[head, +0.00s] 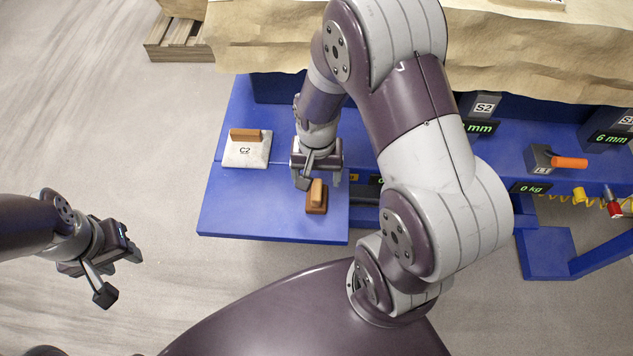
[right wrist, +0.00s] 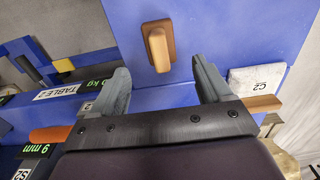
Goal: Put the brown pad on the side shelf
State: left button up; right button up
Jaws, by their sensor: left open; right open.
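The brown pad (head: 316,205), a dark brown base with a lighter tan grip block on top, rests on the blue panel (head: 245,212) at the bench's left end. My right gripper (head: 318,178) is open and empty just behind and above it. In the right wrist view the brown pad (right wrist: 157,45) lies beyond the two open fingertips (right wrist: 163,80), roughly in line with the gap between them. My left gripper (head: 125,250) is open and empty, over the floor at the left. Which surface is the side shelf is not marked in view.
A white pad marked C2 (head: 247,154) with a brown grip stands behind on the blue surface. A dark block with an orange handle (head: 568,162), displays and a coiled yellow cord (head: 560,198) are at the right. The blue panel's front left is clear.

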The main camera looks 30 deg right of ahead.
aim_at(315, 194)
jog(key=s+a+r+n, duration=0.1)
jog(key=s+r+n, duration=0.1)
jog(key=r, duration=0.3)
jog(key=s+a+r+n+t, duration=0.1)
jog(key=r+n, duration=0.3)
jog(key=r, duration=0.1)
jog(key=shift+s+a+r+n+p, duration=0.15)
jog(key=shift+s+a+n+p, duration=0.15)
jog(key=shift+s, duration=0.1)
dwell(0.7)
